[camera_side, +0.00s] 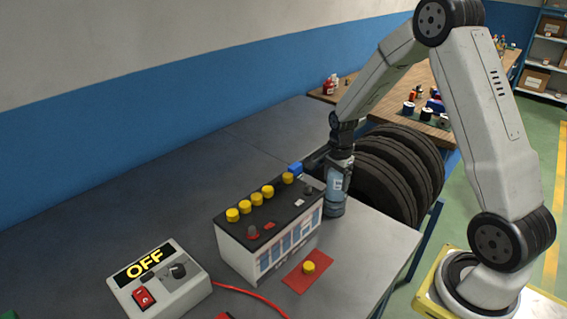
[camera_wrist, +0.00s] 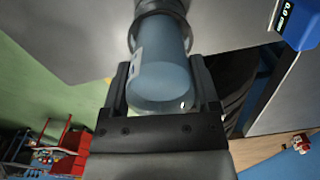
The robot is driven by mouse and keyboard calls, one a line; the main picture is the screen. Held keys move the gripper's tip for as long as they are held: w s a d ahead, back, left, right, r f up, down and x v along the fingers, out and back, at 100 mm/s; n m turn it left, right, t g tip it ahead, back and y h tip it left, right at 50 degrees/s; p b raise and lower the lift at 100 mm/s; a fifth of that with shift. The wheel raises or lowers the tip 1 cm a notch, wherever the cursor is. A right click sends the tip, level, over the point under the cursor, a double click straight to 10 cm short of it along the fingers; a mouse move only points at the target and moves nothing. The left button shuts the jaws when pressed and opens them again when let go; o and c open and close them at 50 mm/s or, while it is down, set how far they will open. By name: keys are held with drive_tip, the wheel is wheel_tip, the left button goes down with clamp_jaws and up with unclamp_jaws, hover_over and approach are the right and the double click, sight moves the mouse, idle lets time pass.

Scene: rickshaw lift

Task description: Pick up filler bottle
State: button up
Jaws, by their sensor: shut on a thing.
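The filler bottle (camera_side: 335,192) is a translucent blue-grey cylinder with a dark base and a white mark. It stands upright at the back right of the battery, on or just above the grey table; I cannot tell which. My gripper (camera_side: 341,165) comes down on it from above and is shut on it. In the wrist view the bottle (camera_wrist: 160,75) lies between the two fingers of my gripper (camera_wrist: 163,85). The battery (camera_side: 262,240) is white with a black top and yellow caps along one edge.
A grey control box (camera_side: 160,285) with an "OFF" display sits at the front left. A yellow cap (camera_side: 309,267) lies on a red mat (camera_side: 300,278) in front of the battery. Black tires (camera_side: 400,165) stand behind the table's right edge. The table's left part is clear.

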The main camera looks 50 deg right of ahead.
drive_tip(key=shift+r, duration=0.1)
drive_tip(key=shift+r, duration=4.95)
drive_tip(key=shift+w+r, duration=0.1)
drive_tip(key=shift+r, duration=0.4)
wheel_tip(320, 180, up, 17)
drive_tip(key=w+a+n, duration=0.2)
drive_tip(key=w+a, duration=0.1)
drive_tip(key=a, duration=0.5)
drive_tip(key=w+a+n, duration=0.3)
drive_tip(key=w+a, duration=0.1)
drive_tip(key=a, duration=0.4)
drive_tip(key=shift+s+f, duration=0.2)
drive_tip(key=shift+f, duration=2.75)
drive_tip(key=shift+f, duration=0.2)
